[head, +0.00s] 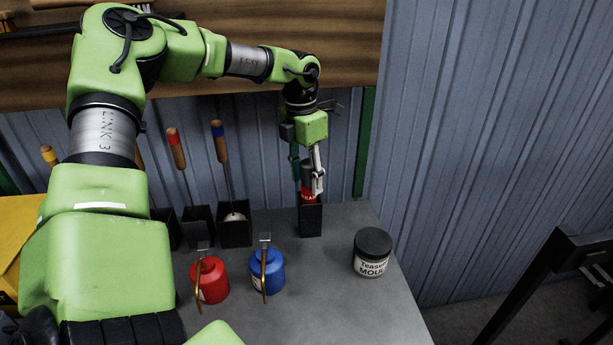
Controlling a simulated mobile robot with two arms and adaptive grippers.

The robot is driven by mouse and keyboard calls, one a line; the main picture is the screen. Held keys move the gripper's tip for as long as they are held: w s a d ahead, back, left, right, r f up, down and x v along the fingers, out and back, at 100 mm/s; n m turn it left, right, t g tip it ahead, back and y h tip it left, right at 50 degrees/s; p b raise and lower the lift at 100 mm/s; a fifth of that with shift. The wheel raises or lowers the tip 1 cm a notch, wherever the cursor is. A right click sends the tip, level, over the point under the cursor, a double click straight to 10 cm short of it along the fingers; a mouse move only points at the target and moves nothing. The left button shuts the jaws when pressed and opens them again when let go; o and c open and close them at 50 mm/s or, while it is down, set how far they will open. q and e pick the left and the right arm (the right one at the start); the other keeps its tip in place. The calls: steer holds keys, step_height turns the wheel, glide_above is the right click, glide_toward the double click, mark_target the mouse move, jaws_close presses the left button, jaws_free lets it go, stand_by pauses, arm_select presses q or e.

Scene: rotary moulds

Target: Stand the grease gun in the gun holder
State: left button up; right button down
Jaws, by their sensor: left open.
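The grease gun stands upright in the gun holder (311,220), a narrow black open box at the back right of the grey bench. Only a red lettered band (308,195) and a dark part above it show over the holder's rim; its lower part is hidden inside. My left gripper (309,185) points down from above. Its fingers are open on either side of the gun's upper part, and I cannot tell whether either finger touches it. My right gripper is not in view.
Black holders (235,232) with wooden-handled tools stand left of the gun holder. A red oil can (211,282), a blue oil can (272,272) and a black-lidded jar (371,252) stand in front on the bench (340,300). A wooden shelf (345,50) hangs above.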

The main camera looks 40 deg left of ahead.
arm_select(q)
steer(key=r, duration=1.1)
steer(key=shift+s+a+r, duration=0.15)
steer(key=shift+a+r, duration=0.1)
steer(key=shift+a, duration=0.05)
steer(key=shift+r, duration=0.25)
